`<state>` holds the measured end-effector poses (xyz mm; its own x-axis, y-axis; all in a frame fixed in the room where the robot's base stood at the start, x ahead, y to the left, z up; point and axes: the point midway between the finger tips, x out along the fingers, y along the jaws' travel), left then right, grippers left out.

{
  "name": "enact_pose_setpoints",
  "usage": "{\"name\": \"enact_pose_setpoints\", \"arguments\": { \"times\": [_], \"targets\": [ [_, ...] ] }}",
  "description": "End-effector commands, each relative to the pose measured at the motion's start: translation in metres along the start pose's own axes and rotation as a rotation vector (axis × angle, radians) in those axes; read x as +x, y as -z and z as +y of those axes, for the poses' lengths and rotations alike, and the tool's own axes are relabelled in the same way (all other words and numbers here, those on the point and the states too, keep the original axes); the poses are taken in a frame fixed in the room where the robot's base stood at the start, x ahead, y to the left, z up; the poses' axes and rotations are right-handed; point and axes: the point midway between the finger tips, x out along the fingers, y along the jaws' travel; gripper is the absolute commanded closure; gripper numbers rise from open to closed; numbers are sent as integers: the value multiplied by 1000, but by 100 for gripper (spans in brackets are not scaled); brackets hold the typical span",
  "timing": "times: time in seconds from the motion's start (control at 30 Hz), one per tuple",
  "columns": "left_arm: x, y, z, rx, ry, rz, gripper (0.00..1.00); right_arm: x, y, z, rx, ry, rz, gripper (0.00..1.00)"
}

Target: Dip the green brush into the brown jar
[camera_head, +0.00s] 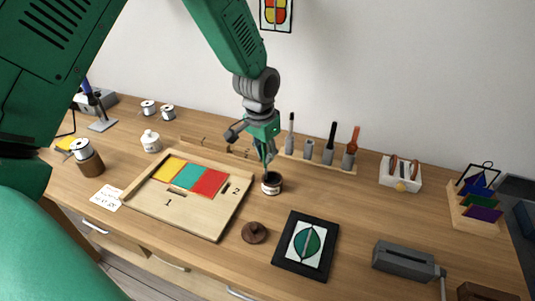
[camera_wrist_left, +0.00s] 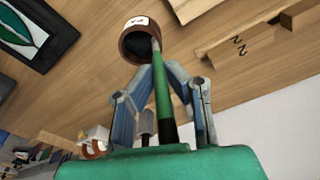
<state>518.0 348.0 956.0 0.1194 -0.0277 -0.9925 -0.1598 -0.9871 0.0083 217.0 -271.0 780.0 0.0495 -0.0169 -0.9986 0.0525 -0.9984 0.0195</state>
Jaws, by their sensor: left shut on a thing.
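The brown jar (camera_head: 272,186) stands open and upright on the desk, right of the wooden board, with a pale label. In the left wrist view the jar (camera_wrist_left: 127,52) shows its dark mouth. My left gripper (camera_head: 266,150) is above the jar, shut on the green brush (camera_wrist_left: 163,92). The brush points down, its lower end at the jar's mouth, overlapping the rim in the left wrist view. How deep the tip sits inside cannot be told. My right gripper is not in view.
A brown lid (camera_head: 255,233) lies in front of the jar. The wooden board (camera_head: 184,212) with colored panes is to the left. A black-framed picture (camera_head: 281,262) lies front right. A tool rack (camera_head: 319,161) stands behind. Desk right of the jar is clear.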

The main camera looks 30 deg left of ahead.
Motion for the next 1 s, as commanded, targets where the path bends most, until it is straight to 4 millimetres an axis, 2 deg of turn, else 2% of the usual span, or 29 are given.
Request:
{"name": "enact_pose_setpoints", "arguments": {
  "times": [0.23,0.67,1.0],
  "targets": [
    [-1,1,7,4,7,-2,100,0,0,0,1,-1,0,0],
    [8,-2,-4,0,-4,1,100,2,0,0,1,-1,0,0],
    [6,0,5,3,5,-1,100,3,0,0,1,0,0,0]
  ]
}}
